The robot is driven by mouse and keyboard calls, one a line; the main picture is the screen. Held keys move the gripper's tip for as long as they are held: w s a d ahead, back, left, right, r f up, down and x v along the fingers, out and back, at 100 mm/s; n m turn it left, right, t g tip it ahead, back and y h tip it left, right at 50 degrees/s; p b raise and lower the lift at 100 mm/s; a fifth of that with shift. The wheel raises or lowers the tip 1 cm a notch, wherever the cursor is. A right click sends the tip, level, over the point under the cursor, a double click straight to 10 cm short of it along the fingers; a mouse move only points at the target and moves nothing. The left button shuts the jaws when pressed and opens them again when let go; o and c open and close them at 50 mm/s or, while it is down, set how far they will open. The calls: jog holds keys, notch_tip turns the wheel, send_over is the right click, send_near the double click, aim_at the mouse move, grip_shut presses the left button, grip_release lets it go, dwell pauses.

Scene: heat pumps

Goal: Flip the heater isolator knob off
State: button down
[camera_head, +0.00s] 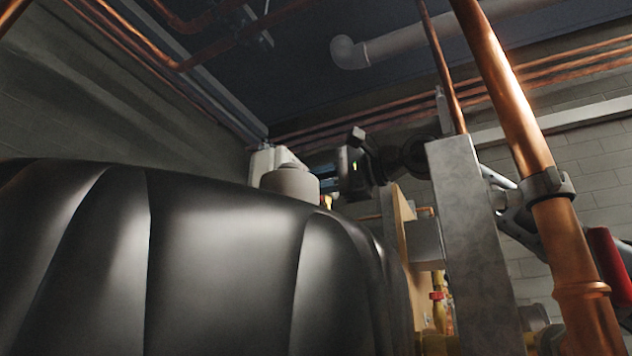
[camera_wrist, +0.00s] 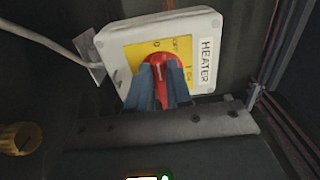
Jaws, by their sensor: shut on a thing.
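The heater isolator is a white box (camera_wrist: 205,28) with a yellow plate (camera_wrist: 133,57) and a label reading HEATER, in the upper middle of the wrist view. Its red knob (camera_wrist: 158,62) sits on the yellow plate, between a 0/OFF mark above and an ON mark to the right. My gripper (camera_wrist: 163,84) has its blue fingers shut on the red knob, one finger on each side, hiding its lower part. In the head view my gripper (camera_head: 328,184) is partly hidden behind a large black tank, and the knob is not clearly visible.
The large black tank (camera_head: 225,245) fills the lower left of the head view. A grey metal post (camera_head: 470,250) and a thick copper pipe (camera_head: 515,100) stand at right, close to my arm. A pale cable (camera_wrist: 45,42) runs to the box's left side. A brass fitting (camera_wrist: 20,138) is at lower left.

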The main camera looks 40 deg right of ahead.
jog(key=shift+f, duration=0.1)
jog(key=c, duration=1)
grip_release()
jog(key=shift+c, duration=0.2)
jog(key=b+v, duration=0.2)
jog(key=v, duration=0.6)
jog(key=shift+w, duration=0.1)
